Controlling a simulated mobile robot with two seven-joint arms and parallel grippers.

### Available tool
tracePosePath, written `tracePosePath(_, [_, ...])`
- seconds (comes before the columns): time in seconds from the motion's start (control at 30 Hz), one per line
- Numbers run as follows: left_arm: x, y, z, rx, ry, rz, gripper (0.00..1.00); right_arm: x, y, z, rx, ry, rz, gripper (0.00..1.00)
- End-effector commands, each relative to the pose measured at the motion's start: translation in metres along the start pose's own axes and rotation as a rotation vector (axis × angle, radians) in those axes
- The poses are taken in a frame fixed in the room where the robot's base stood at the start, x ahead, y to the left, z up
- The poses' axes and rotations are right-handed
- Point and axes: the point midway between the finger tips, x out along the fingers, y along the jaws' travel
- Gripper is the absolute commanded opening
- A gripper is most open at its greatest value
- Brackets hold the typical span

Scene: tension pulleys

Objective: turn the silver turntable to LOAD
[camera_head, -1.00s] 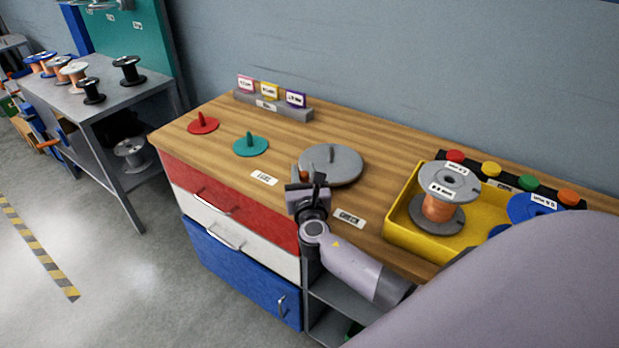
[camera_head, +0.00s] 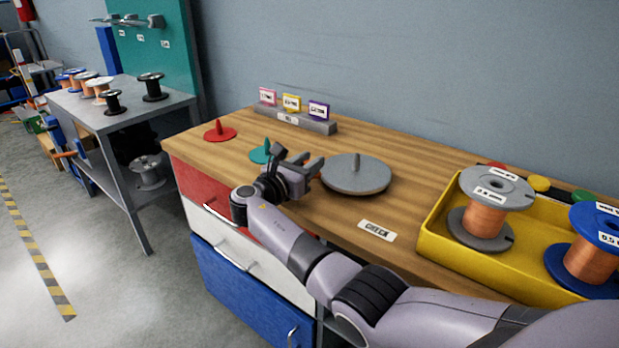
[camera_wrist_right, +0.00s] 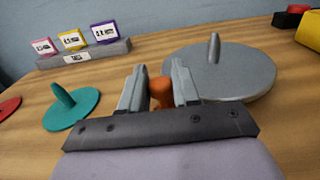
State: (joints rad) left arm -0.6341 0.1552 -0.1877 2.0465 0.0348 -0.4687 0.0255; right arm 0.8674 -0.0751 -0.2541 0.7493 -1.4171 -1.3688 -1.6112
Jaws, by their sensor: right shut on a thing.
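The silver turntable (camera_head: 358,180) is a grey disc with a raised fin, lying on the wooden worktop. It also shows in the right wrist view (camera_wrist_right: 235,75). My right gripper (camera_head: 308,168) is at the turntable's left edge. In the wrist view its fingers (camera_wrist_right: 160,90) are shut on an orange knob (camera_wrist_right: 161,90) beside the disc's rim. The head view hides this knob behind the fingers. The CHECK label (camera_head: 377,230) lies in front of the turntable. The LOAD label is not visible; my right arm covers that part of the worktop. My left gripper is not in view.
A teal disc with a peg (camera_head: 262,152) is close to the left of my right gripper. A red disc (camera_head: 220,133) lies farther left. A label stand (camera_head: 295,120) is behind. A yellow tray (camera_head: 440,240) with spools stands at the right.

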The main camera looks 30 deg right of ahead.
Motion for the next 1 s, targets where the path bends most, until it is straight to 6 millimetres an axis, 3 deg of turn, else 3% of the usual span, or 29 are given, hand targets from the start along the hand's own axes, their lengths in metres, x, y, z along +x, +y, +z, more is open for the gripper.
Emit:
tracePosePath(0.2, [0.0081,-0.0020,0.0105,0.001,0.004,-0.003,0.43,0.0016,0.0021,-0.0002,0.005,-0.001,-0.040,0.00])
tracePosePath(0.7, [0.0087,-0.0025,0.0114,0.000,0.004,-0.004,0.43,0.0031,0.0020,0.0023,0.007,-0.001,-0.051,0.00])
tracePosePath(0.73, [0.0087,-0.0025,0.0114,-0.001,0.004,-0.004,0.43,0.0031,0.0020,0.0024,0.008,-0.001,-0.051,0.37])
tracePosePath(0.77, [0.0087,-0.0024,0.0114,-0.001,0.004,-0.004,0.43,0.0031,0.0020,0.0025,0.008,-0.002,-0.051,0.47])
tracePosePath(1.0, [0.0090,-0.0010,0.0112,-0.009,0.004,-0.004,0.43,0.0025,0.0017,0.0011,0.003,-0.001,-0.052,0.47])
